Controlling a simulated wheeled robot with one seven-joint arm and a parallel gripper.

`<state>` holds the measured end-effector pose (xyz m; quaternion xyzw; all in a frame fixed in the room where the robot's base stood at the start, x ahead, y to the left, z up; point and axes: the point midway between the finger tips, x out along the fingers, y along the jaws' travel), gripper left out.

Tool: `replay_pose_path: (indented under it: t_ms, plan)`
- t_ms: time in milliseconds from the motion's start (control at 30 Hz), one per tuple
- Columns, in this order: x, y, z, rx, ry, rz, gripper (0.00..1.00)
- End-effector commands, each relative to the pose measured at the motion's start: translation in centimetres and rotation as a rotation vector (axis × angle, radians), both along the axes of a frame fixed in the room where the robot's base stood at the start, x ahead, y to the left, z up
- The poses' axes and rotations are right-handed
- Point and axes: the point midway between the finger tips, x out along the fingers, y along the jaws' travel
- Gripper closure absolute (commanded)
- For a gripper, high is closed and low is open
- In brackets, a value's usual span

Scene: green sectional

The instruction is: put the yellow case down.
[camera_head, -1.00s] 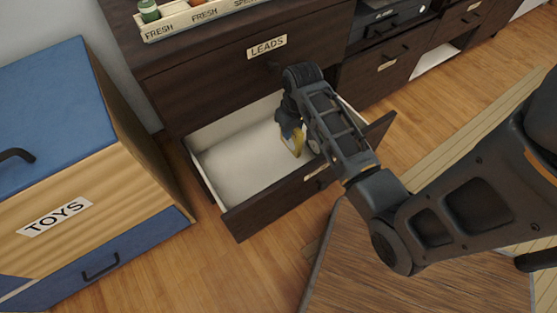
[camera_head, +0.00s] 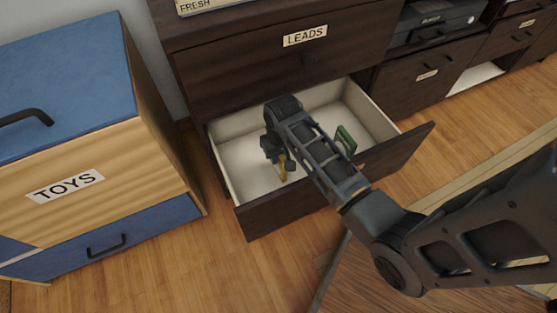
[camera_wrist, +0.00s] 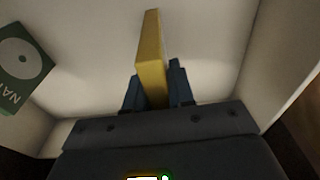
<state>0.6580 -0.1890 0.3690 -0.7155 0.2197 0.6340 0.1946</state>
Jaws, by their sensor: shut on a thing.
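The yellow case (camera_head: 283,166) is held edge-on in my gripper (camera_head: 281,161), inside the open lower drawer (camera_head: 235,172). In the wrist view the yellow case (camera_wrist: 152,58) stands up between the two dark fingers of my gripper (camera_wrist: 157,88), which are shut on it. The pale drawer floor (camera_wrist: 95,40) lies beyond it. I cannot tell whether the case touches the floor. My arm hides part of the drawer.
A green case (camera_head: 346,139) is in the drawer to the right of my arm; it shows at the left in the wrist view (camera_wrist: 22,62). A blue and wood toy cabinet (camera_head: 75,100) stands at the left. A shut drawer labelled LEADS (camera_head: 305,36) is above.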

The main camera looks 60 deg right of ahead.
Motion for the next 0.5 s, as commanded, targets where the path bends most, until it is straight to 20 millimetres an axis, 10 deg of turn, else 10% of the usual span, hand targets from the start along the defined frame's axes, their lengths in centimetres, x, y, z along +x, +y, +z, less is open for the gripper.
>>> replay_pose_path:
  t_ms: [500]
  plan:
    - [0.0, 0.0, -2.5, 0.000, 0.000, 0.000, 1.00]
